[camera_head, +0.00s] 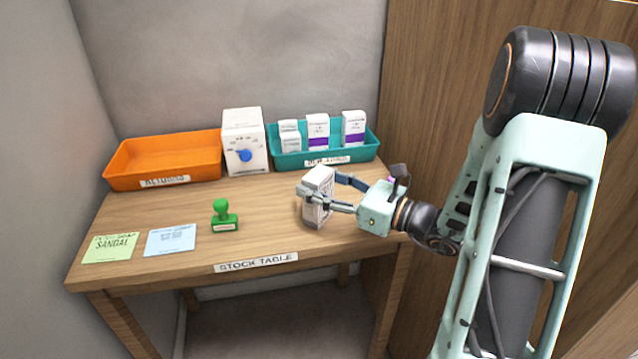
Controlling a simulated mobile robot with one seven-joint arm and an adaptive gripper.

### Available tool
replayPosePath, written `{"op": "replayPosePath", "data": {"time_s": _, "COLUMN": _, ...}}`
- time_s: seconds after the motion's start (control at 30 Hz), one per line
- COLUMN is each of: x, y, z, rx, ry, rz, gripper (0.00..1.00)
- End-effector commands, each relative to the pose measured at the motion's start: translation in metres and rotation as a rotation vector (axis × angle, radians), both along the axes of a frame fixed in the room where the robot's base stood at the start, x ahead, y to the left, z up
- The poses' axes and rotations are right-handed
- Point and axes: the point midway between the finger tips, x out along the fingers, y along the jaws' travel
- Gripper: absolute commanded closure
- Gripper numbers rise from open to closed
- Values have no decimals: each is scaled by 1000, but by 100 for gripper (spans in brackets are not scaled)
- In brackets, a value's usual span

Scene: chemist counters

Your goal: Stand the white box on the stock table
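A small white box (317,213) is near the right part of the stock table (270,210), roughly upright and perhaps slightly tilted. My gripper (325,187) reaches in from the right with one finger across the box's near side and the other behind it, and looks shut on it. The fingers hide the middle of the box. Its lower end is at or just above the wood; I cannot tell whether it touches. The table's front edge bears a "STOCK TABLE" label (256,263).
An orange tray (165,160), a larger white box with a blue round mark (245,140) and a teal tray (290,160) holding several white boxes line the back. A green stamp (224,215), a green note (110,247) and a blue note (170,240) lie left.

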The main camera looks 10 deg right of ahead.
Motion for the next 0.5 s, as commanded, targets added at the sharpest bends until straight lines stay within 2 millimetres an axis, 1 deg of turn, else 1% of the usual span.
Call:
{"op": "replayPosePath", "data": {"time_s": 0.03, "x": 0, "y": 0, "z": 0, "rx": 0, "ry": 0, "rz": 0, "gripper": 41}}
{"op": "replayPosePath", "data": {"time_s": 0.1, "x": 0, "y": 0, "z": 0, "rx": 0, "ry": 0, "rz": 0, "gripper": 36}}
{"op": "replayPosePath", "data": {"time_s": 0.3, "x": 0, "y": 0, "z": 0, "rx": 0, "ry": 0, "rz": 0, "gripper": 36}}
{"op": "replayPosePath", "data": {"time_s": 0.4, "x": 0, "y": 0, "z": 4, "rx": -1, "ry": -1, "rz": 0, "gripper": 36}}
{"op": "replayPosePath", "data": {"time_s": 0.5, "x": -7, "y": -9, "z": 3, "rx": 0, "ry": 0, "rz": -4, "gripper": 36}}
